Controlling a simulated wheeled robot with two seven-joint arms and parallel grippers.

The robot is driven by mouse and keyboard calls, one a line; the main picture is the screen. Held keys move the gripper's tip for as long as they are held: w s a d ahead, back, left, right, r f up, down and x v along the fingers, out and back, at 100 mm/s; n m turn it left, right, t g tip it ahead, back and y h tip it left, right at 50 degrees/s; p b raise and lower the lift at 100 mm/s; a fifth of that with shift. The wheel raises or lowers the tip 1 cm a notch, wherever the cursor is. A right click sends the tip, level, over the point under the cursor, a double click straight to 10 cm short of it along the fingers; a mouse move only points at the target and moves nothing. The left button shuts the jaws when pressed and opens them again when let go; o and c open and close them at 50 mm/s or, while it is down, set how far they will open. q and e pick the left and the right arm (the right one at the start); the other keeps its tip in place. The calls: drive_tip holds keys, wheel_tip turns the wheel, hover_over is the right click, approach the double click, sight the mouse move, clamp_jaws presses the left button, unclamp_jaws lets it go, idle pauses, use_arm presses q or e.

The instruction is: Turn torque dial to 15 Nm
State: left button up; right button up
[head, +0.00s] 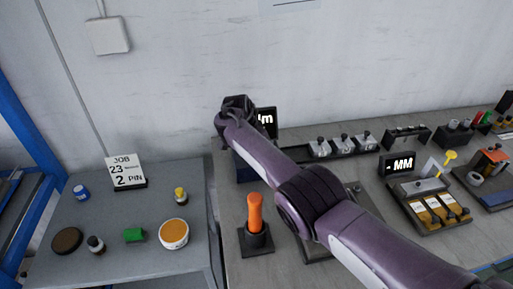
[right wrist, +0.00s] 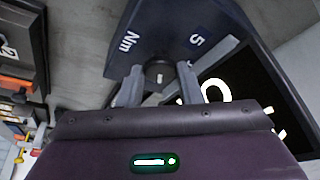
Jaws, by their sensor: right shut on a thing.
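The torque dial (right wrist: 158,73) is a small dark round knob with a light mark, on a dark blue box (right wrist: 150,35) printed with "Nm" and "5". My right gripper (right wrist: 157,80) has its two grey fingers on either side of the dial and is shut on it. Beside the box a black display (right wrist: 245,85) shows glowing digits, partly cut off by my wrist. My left gripper is not in view.
An orange-handled tool (head: 255,213) stands upright in front of the box, left of my right arm. Several small fixtures (head: 342,145) line the back of the bench to the right. A side table (head: 140,265) at left holds a job card (head: 125,171) and small pots.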

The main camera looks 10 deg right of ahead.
drive_tip(key=o, duration=1)
drive_tip(key=shift+a+r, duration=0.15)
drive_tip(key=shift+r, duration=0.2)
drive_tip(key=p+v, duration=0.1)
drive_tip(key=v, duration=0.6)
